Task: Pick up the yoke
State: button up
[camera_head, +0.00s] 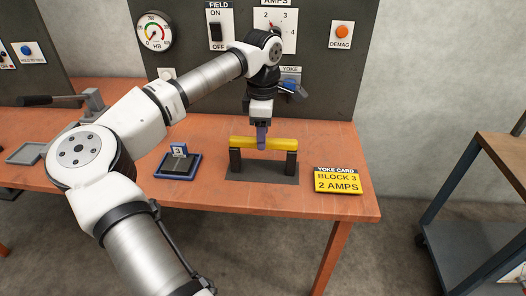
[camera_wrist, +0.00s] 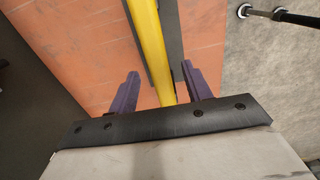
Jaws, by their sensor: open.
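The yoke (camera_head: 283,144) is a yellow bar lying crosswise with a dark upright leg at each end, standing on a dark plate (camera_head: 262,177) on the orange workbench (camera_head: 325,146). My gripper (camera_head: 261,146) points down at the middle of the bar, its purple fingers level with it. In the wrist view, the yellow bar (camera_wrist: 149,45) runs between the two spread fingers of my gripper (camera_wrist: 160,75). The fingers are open, with gaps visible on both sides of the bar. The near finger hides part of the bar in the head view.
A yellow card (camera_head: 338,181) reading "BLOCK 3, 2 AMPS" lies to the right. A blue tray (camera_head: 158,176) with a dark block marked 3 is to the left. A dark panel (camera_head: 190,40) with dials and switches stands behind. A cart (camera_head: 455,225) is at far right.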

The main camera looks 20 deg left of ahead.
notch_tip(320, 180, down, 5)
jog(key=shift+r, duration=0.2)
grip_shut()
jog(key=shift+r, duration=0.15)
dwell(1.2)
